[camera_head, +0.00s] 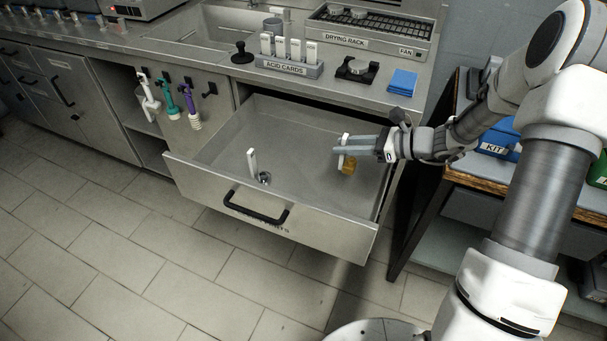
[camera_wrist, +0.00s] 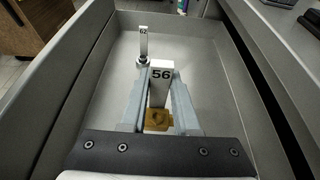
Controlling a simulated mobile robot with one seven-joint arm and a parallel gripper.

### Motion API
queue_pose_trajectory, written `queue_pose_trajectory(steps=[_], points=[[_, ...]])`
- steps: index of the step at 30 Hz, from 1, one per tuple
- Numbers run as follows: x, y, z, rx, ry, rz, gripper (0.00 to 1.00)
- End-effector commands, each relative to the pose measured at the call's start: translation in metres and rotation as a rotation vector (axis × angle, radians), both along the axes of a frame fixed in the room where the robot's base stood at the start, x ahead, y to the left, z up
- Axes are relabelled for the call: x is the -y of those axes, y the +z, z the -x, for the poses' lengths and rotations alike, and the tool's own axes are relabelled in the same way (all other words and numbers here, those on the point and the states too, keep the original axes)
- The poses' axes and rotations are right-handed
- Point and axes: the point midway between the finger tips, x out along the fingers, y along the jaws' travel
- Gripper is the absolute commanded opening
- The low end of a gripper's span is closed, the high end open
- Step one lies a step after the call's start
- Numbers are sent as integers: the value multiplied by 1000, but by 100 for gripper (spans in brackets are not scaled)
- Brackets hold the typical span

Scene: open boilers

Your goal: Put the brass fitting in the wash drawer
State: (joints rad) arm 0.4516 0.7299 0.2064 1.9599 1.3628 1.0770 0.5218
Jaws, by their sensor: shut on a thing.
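The brass fitting (camera_head: 349,166) is a small golden block with an upright white tag (camera_head: 344,143) on it. In the wrist view the tag (camera_wrist: 160,82) reads 56, and the brass fitting (camera_wrist: 157,119) shows below it between my fingers. My gripper (camera_head: 337,149) comes in from the right and is shut on the tagged fitting, inside the outline of the drawer. I cannot tell whether the fitting touches the drawer floor. The open drawer (camera_head: 215,150) is grey metal with a black handle; its front label is partly hidden and ends in what looks like "PARTS".
A silver fitting (camera_head: 264,178) with a white tag stands in the drawer's front left. The drawer floor between is clear. Above are an acid cards holder (camera_head: 288,67), a drying rack (camera_head: 368,45) and a blue cloth (camera_head: 402,82). A wood-edged bench (camera_head: 490,178) stands to the right.

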Motion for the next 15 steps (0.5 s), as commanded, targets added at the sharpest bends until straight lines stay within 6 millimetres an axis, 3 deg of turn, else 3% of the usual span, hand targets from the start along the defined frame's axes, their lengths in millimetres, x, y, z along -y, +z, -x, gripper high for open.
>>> queue_pose_trajectory(steps=[3, 9, 15], points=[[-30, -21, 9, -4, 4, -3, 0], [-69, -46, 21, -4, 4, -1, 0], [-85, -54, 25, 0, 2, -1, 0]])
